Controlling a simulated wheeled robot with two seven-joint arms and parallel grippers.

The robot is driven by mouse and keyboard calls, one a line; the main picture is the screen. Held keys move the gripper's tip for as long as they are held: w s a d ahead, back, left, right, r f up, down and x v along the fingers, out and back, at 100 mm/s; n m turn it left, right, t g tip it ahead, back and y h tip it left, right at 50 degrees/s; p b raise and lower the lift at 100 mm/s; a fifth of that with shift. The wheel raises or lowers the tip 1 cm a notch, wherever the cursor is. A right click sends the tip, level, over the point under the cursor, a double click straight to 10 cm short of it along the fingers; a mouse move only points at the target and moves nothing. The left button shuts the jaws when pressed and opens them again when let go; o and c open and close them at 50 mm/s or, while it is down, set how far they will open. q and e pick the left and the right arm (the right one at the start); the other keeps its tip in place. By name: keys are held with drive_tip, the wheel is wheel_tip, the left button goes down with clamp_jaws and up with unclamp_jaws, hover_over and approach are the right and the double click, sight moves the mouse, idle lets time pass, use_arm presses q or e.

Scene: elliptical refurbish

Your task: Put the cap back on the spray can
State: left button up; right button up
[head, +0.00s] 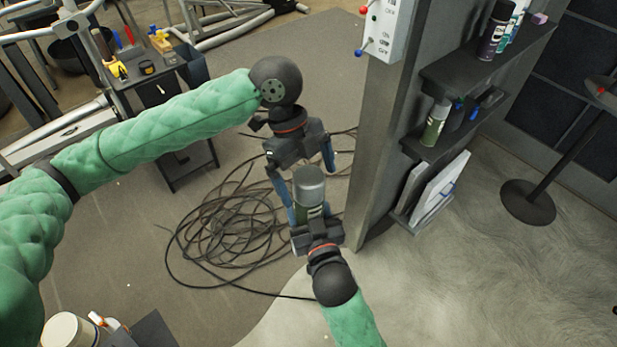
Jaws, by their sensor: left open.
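The spray can (308,211) has a dark green body and stands roughly upright in my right gripper (309,211), whose fingers are on both sides of it. A grey cylindrical cap (309,184) shows at the top of the can and looks seated on it; the joint between them is hard to make out. My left gripper (304,176) is open, coming from above and behind, with one blue finger left of the cap and the other to its right. I cannot tell whether either finger touches the cap. The can's lower part is hidden by my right gripper.
A grey pillar (378,130) stands close on the right, with shelves (440,75) holding more cans, including a green one (435,122). A tool cart (150,85) stands at the left. A coiled black cable (215,240) lies on the floor below.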

use_arm(q)
drive_tip(key=shift+v, duration=3.05)
